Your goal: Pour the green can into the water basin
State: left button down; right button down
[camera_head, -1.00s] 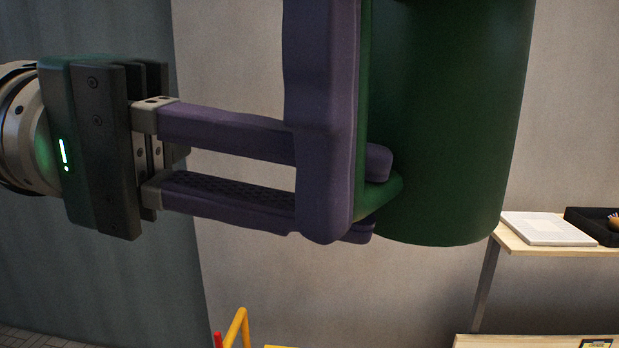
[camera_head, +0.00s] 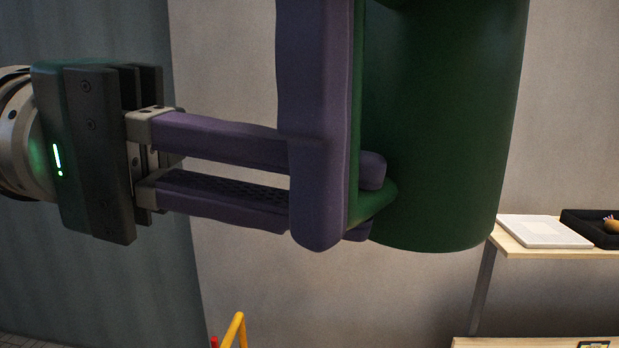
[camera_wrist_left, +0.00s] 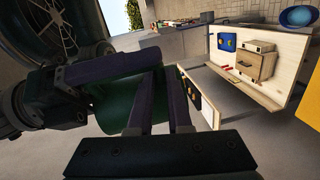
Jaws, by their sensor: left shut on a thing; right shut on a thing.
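The green can (camera_head: 445,130) hangs upright, large and close in the head view, with its top cut off by the frame. It also shows dark green in the left wrist view (camera_wrist_left: 112,110). My left gripper (camera_head: 365,200) comes in from the left and is shut on the can's handle near its lower end. My right gripper's purple finger (camera_head: 318,150) stands vertically along the handle; its other finger is hidden. In the left wrist view my right gripper comes in from the left, against the can. A round blue basin (camera_wrist_left: 298,17) stands at top right there; its contents are unclear.
At the right, a wooden shelf (camera_head: 512,242) bears a white board (camera_head: 545,232) and a dark tray (camera_head: 585,228) holding a brownish item. A yellow bar (camera_head: 234,330) rises at the bottom. The left wrist view shows a wooden table (camera_wrist_left: 287,70) with a small wooden box (camera_wrist_left: 256,63).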

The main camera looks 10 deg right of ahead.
jog(key=shift+r, duration=0.2)
jog(key=shift+c, duration=2.2)
grip_release()
jog(key=shift+w, duration=0.1)
jog(key=o, duration=0.4)
jog(key=shift+f, duration=0.1)
jog(key=shift+o, duration=0.2)
